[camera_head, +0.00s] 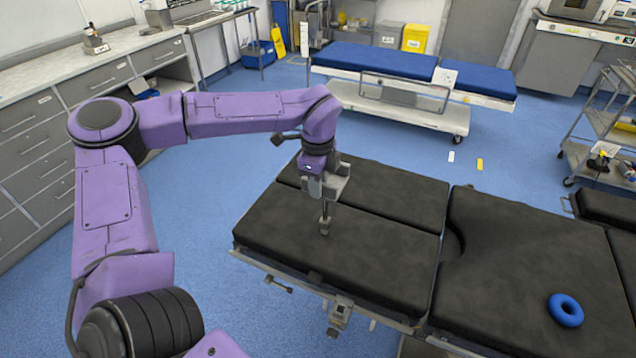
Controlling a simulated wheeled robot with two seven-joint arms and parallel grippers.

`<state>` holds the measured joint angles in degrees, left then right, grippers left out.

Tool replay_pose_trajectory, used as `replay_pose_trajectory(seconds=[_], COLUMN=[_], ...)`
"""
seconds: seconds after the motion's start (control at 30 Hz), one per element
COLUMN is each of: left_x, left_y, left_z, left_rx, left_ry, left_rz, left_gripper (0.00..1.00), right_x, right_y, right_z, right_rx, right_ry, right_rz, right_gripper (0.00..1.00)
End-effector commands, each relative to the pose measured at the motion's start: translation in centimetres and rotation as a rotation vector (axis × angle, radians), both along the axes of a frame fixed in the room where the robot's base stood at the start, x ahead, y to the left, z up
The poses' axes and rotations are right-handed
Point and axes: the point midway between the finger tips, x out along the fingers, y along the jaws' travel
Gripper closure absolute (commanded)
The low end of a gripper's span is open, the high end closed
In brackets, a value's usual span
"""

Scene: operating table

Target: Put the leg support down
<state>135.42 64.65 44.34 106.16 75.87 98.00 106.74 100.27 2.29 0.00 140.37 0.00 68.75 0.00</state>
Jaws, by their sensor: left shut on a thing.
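The leg support is at the left end of the operating table, as two long black pads side by side, the near pad (335,262) and the far pad (395,190). Both look roughly level with the main table section. My left gripper (325,228) points down over the near pad, close to the gap between the pads. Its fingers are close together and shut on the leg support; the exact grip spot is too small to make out. My right gripper is not in view.
The main black table section (510,255) joins on the right, with a blue ring (566,310) on it. A metal side rail and clamp (340,312) run along the near edge.

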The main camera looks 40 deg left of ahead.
Motion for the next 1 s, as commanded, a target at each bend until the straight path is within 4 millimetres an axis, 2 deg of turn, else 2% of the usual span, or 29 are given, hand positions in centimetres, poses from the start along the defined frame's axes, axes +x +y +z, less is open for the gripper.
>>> replay_pose_trajectory(seconds=[0.23,0.27,0.3,0.33,0.57,0.67,0.77,0.8,1.0], left_x=[0.0,0.0,0.0,0.0,0.0,0.0,0.0,0.1,0.0], left_y=[0.0,0.0,0.0,0.0,0.0,0.0,0.0,0.0,0.0], left_z=[-0.4,-0.5,-0.5,-0.5,-0.5,0.1,1.7,1.9,7.4], left_rx=[0.000,0.000,0.000,0.000,0.000,0.000,0.000,0.001,0.002], left_ry=[-0.001,0.000,0.000,0.000,0.000,0.000,-0.002,-0.006,-0.006], left_rz=[0.000,0.000,0.000,0.000,0.000,0.000,0.000,-0.001,0.001], left_gripper=[1.00,0.74,0.61,0.55,0.55,0.55,0.55,0.55,0.55], right_x=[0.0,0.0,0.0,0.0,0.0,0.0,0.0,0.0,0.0], right_y=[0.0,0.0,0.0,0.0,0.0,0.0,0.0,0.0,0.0], right_z=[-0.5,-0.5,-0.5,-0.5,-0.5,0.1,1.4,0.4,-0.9], right_rx=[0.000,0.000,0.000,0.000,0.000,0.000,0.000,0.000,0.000], right_ry=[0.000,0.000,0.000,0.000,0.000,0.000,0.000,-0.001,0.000], right_rz=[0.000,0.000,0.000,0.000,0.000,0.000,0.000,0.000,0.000], right_gripper=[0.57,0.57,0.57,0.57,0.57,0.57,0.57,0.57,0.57])
